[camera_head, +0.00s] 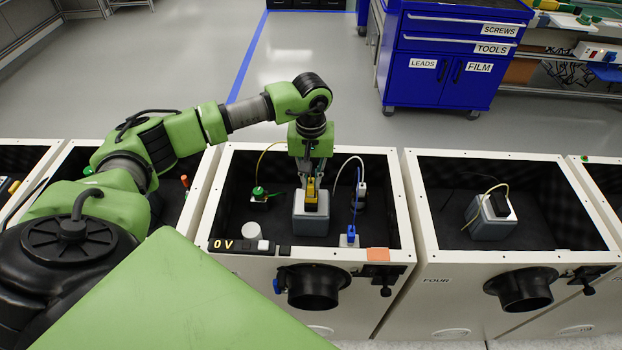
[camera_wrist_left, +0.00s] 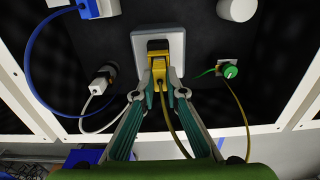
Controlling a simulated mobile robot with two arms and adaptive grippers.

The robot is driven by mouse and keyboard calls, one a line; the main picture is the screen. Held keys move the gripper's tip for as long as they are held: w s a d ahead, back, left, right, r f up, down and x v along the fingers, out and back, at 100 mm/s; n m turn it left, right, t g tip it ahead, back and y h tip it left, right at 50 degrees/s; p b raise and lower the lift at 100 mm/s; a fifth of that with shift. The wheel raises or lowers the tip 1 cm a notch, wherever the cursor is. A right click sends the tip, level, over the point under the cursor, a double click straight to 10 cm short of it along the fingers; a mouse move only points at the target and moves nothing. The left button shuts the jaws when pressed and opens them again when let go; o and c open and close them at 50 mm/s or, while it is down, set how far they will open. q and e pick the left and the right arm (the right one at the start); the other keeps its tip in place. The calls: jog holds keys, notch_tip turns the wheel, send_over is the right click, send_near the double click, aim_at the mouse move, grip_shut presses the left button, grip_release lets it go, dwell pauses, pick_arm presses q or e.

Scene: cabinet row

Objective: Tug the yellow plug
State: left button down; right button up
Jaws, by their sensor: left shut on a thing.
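The yellow plug (camera_head: 311,192) sits at the top of a grey block (camera_head: 311,222) inside the open middle cabinet. It also shows in the left wrist view (camera_wrist_left: 158,68), with a yellow cable trailing from it toward my gripper. My left gripper (camera_head: 311,180) reaches down into the cabinet from above. In the left wrist view its two teal fingers (camera_wrist_left: 159,92) are closed on the yellow plug. The plug still touches the block; how deep it sits I cannot tell. My right gripper does not show.
A blue plug (camera_head: 350,238) with a blue cable, a white plug (camera_head: 362,187) and a green plug (camera_head: 258,192) are close by in the same cabinet. A white cylinder (camera_head: 251,230) stands front left. Cabinet four (camera_head: 513,250) is at right. A blue tool cart (camera_head: 450,55) stands behind.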

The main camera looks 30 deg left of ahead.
aim_at(311, 182)
pick_arm(q)
jog(key=shift+f+b, duration=0.15)
jog(key=shift+b, duration=0.25)
dwell(0.8)
jog(key=c, duration=2)
grip_release()
notch_tip(311, 182, up, 12)
jog(key=shift+s+f, duration=0.1)
